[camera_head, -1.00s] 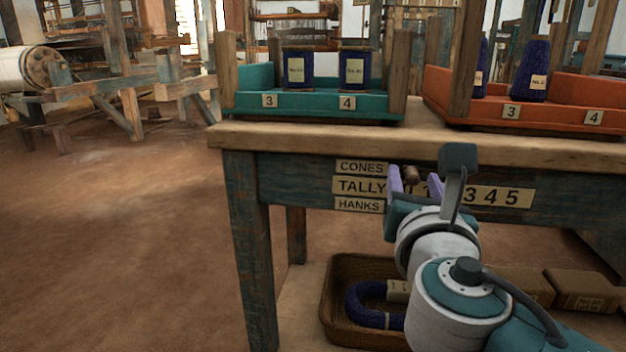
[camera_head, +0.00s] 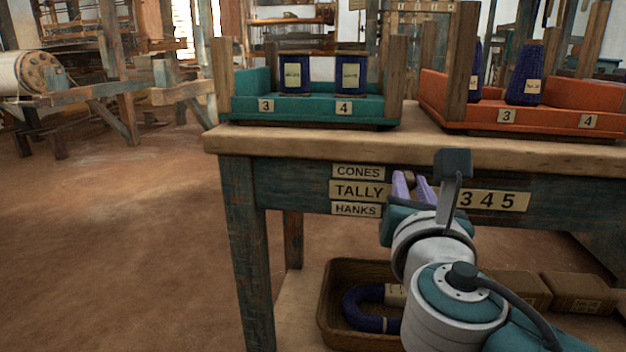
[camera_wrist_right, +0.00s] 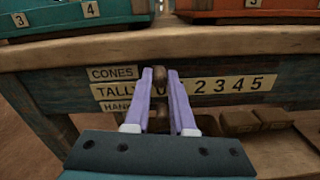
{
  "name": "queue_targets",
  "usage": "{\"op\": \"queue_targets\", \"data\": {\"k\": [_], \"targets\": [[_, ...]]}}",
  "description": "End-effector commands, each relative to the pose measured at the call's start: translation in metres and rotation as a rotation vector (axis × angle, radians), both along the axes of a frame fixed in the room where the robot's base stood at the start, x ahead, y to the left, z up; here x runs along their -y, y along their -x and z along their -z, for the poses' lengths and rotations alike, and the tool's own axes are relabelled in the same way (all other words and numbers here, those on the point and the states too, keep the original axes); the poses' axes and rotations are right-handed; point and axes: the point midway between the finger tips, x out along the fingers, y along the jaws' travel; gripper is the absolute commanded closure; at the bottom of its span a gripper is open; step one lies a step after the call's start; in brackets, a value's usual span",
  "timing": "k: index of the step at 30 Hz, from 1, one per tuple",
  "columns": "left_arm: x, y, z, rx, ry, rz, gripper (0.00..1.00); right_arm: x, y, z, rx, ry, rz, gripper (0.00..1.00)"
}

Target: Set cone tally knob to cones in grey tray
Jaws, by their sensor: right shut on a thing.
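The tally board, with its CONES plate (camera_head: 358,171), TALLY plate (camera_head: 359,190), HANKS plate (camera_head: 356,209) and number strip (camera_head: 494,200), is on the table's front. My right gripper (camera_head: 412,179) is at the board between the plates and the strip's 3 4 5. In the right wrist view, the upper brown cone tally knob (camera_wrist_right: 161,76), level with CONES, sits between the lilac fingers, which are shut on it near the 0. A lower brown knob (camera_wrist_right: 156,123) shows between the fingers. No grey tray is visible; my left gripper is not in view.
A brown basket (camera_head: 328,300) and boxes (camera_head: 577,292) sit below. The floor at left is clear.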

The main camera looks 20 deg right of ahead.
Motion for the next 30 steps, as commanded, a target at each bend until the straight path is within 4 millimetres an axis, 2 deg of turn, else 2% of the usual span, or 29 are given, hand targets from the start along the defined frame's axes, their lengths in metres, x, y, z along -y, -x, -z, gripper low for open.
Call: {"op": "queue_targets", "data": {"k": [25, 28, 30], "targets": [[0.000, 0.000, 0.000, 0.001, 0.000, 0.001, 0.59, 0.000, 0.000, 0.000, 0.000, 0.000, 0.000, 1.00], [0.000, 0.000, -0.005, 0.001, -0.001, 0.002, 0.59, 0.007, 0.004, -0.001, -0.002, 0.001, 0.002, 1.00], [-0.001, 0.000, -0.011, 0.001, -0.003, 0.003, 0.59, 0.019, 0.011, -0.002, -0.005, 0.004, 0.004, 1.00]]}}
